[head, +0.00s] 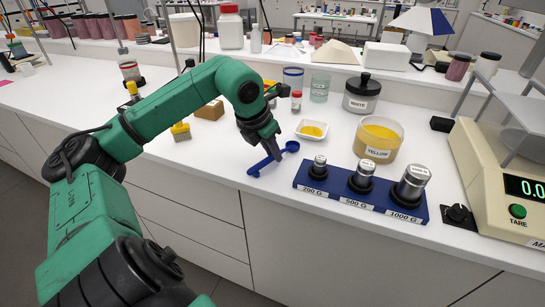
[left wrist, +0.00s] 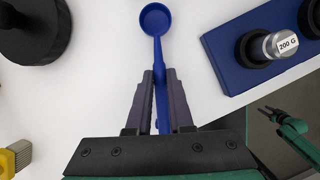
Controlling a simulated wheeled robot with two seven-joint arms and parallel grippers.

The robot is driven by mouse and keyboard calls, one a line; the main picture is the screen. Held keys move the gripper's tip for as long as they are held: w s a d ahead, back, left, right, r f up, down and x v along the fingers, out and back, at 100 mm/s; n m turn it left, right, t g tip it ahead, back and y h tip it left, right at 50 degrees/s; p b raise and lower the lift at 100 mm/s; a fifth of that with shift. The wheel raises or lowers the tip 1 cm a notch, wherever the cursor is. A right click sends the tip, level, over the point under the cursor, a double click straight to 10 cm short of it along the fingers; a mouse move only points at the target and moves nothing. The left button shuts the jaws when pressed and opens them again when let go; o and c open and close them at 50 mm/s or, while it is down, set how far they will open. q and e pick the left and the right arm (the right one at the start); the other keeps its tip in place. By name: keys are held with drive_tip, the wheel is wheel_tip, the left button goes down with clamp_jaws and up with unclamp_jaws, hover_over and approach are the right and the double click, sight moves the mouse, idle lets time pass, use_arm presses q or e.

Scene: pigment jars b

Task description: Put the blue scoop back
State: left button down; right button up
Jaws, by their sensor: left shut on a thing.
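The blue scoop (head: 261,165) is near the front edge of the white counter, left of the blue weight stand. My left gripper (head: 274,153) is shut on its handle. In the left wrist view the scoop's round bowl (left wrist: 155,19) points away from the gripper, and the handle runs between the two fingers (left wrist: 160,95). I cannot tell whether the scoop touches the counter. A jar labelled YELLOW (head: 378,139) holds yellow powder and has no lid on. A small white dish (head: 312,130) with yellow powder stands behind the scoop.
A blue stand (head: 345,200) with 200, 500 and 1000 G weights lies right of the scoop. A scale (head: 500,180) stands at the far right. The WHITE jar (head: 361,94) and a glass (head: 320,88) stand behind. A yellow brush (head: 180,131) lies left.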

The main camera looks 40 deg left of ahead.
sight(269, 157)
use_arm(q)
drive_tip(key=shift+f, duration=0.1)
drive_tip(key=c, duration=0.8)
unclamp_jaws()
drive_tip(key=shift+r, duration=0.35)
drive_tip(key=b+v, duration=0.1)
drive_tip(key=v, duration=0.2)
drive_tip(key=shift+f, duration=0.1)
drive_tip(key=v, duration=0.9)
